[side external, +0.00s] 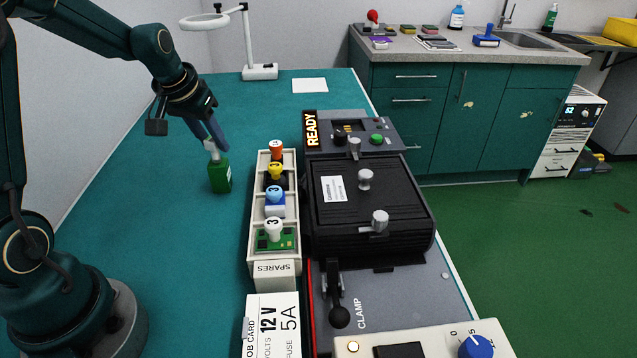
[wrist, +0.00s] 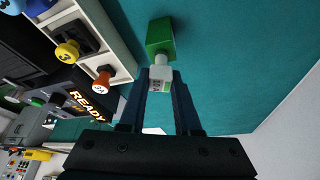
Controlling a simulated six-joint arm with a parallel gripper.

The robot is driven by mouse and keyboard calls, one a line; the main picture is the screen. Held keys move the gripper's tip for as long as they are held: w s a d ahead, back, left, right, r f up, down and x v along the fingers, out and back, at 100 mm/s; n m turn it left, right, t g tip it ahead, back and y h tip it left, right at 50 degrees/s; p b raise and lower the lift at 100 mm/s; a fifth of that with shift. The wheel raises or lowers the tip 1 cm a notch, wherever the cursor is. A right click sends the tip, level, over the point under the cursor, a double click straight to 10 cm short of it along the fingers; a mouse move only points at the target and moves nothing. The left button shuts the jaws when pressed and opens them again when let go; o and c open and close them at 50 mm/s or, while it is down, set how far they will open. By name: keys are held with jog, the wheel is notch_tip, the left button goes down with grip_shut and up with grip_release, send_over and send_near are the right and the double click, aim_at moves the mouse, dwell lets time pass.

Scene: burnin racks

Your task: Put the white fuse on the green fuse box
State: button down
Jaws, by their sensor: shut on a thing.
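My gripper (side external: 212,143) is shut on the white fuse (side external: 213,154), which is small and pale. The green fuse box (side external: 220,176) stands on the teal bench directly below the fuse. In the wrist view, the white fuse (wrist: 160,74) sits between the fingertips of my gripper (wrist: 160,84), with dark marks on its near face. Its narrower far end meets the green fuse box (wrist: 158,36) in the picture. I cannot tell whether it is seated or just touching.
A cream SPARES rack (side external: 273,269) right of the box holds several knobbed modules. The black clamp machine (side external: 370,200) stands beyond it, with a READY sign (side external: 310,130). A JOB CARD (side external: 272,325) lies in front. The bench left of the green box is clear.

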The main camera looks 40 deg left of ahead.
jog(key=shift+f, duration=0.15)
jog(key=c, duration=0.6)
grip_release()
jog(key=v, duration=1.2)
jog(key=s+d+f+m+t+h, duration=0.1)
jog(key=s+d+f+m, duration=0.3)
jog(key=s+d, duration=0.8)
jog(key=d, duration=0.3)
jog(key=shift+s+t+h, duration=0.25)
jog(key=shift+t+h, duration=0.05)
jog(key=shift+h, duration=0.1)
jog(key=shift+d, duration=0.15)
